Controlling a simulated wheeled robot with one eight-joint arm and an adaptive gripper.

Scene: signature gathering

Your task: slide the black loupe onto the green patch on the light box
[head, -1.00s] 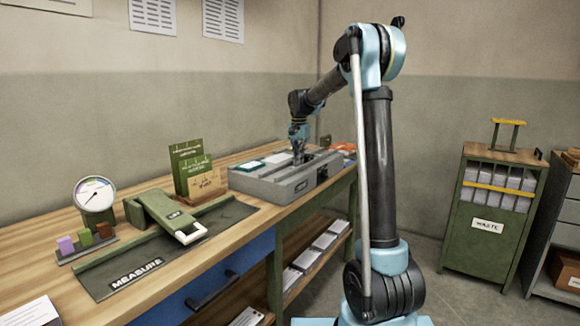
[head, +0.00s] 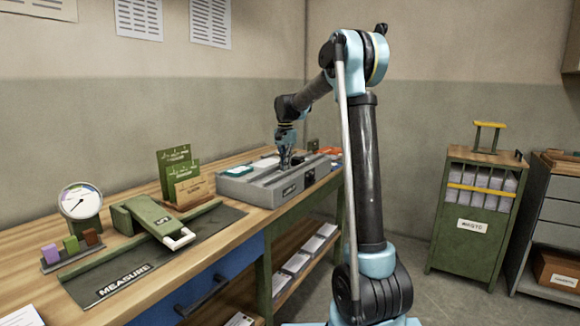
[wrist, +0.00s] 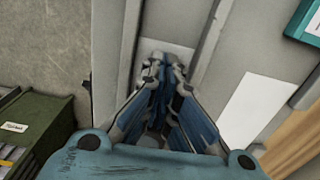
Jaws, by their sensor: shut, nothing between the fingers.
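The grey light box (head: 243,188) sits on the bench, with raised ridges and grooves along its top. Its grey top also fills much of the wrist view (wrist: 225,50). My gripper (head: 286,165) is over the box, fingers pointing down. In the wrist view my gripper (wrist: 163,68) is shut and empty, its fingertips close to a pale patch (wrist: 172,50) in a groove. Contact cannot be told. I cannot pick out the black loupe; the fingers may hide it. No clearly green patch is visible; a teal-edged card (wrist: 304,22) lies at the top right.
A measuring mat (head: 100,287), a green device (head: 150,222), a dial gauge (head: 81,203) and a green card holder (head: 176,170) stand left of the box. Orange items lie beyond its right end. A green waste cabinet (head: 470,245) stands at right on open floor.

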